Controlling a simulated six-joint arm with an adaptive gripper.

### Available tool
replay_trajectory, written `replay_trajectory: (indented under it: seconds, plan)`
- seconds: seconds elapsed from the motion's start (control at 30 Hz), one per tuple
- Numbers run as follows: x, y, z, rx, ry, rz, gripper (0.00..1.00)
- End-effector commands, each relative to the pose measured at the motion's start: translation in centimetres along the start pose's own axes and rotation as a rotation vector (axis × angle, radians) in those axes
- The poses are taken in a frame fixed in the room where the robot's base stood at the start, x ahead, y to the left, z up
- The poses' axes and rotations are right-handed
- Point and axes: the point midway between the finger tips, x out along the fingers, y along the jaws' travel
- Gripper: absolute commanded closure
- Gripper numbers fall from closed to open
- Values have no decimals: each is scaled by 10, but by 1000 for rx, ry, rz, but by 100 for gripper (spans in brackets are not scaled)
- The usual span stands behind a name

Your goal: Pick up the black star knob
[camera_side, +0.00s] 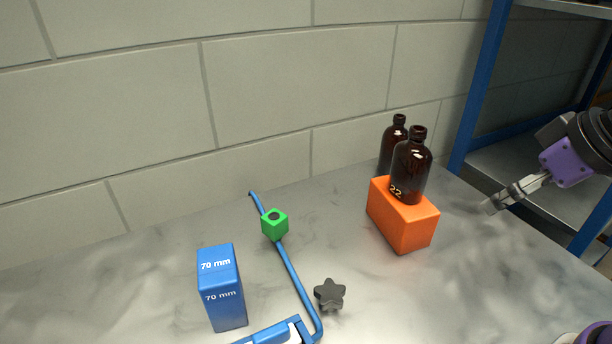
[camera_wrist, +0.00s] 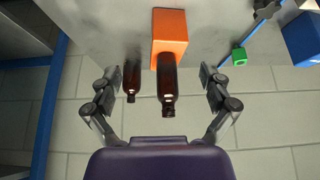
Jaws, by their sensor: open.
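The black star knob (camera_side: 330,294) stands on the grey table near the front, just right of the bent blue rod (camera_side: 291,270). A dark shape that looks like the knob (camera_wrist: 265,9) shows at the top right edge of the wrist view. My gripper (camera_side: 497,203) is at the far right in the side view, well away from the knob and right of the orange block. In the wrist view my gripper (camera_wrist: 160,80) has its two fingers wide apart. Nothing is held between them.
An orange block (camera_side: 402,222) carries an amber bottle (camera_side: 411,168), with another amber bottle (camera_side: 391,140) behind. A green cube (camera_side: 274,225) sits at the rod. A blue 70 mm block (camera_side: 222,289) stands left. A blue-framed shelf (camera_side: 482,90) is at right. The table right of the knob is clear.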

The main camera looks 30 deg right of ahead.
Motion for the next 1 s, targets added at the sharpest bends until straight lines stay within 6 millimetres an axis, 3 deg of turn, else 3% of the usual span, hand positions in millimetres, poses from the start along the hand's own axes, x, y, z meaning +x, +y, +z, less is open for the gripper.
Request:
replay_trajectory:
  seconds: [0.17, 0.27, 0.4, 0.6, 0.7, 0.83, 1.0]
  plan:
    - [4, -18, -18, -18, -67, -34, 8]
    - [13, -44, -37, -38, -147, -64, 8]
    - [37, -96, -58, -73, -279, -84, 8]
    - [77, -169, -58, -121, -424, -63, 8]
    - [90, -192, -51, -136, -464, -48, 8]
    - [101, -205, -45, -145, -488, -36, 8]
    - [124, -206, -31, -144, -495, -31, 8]
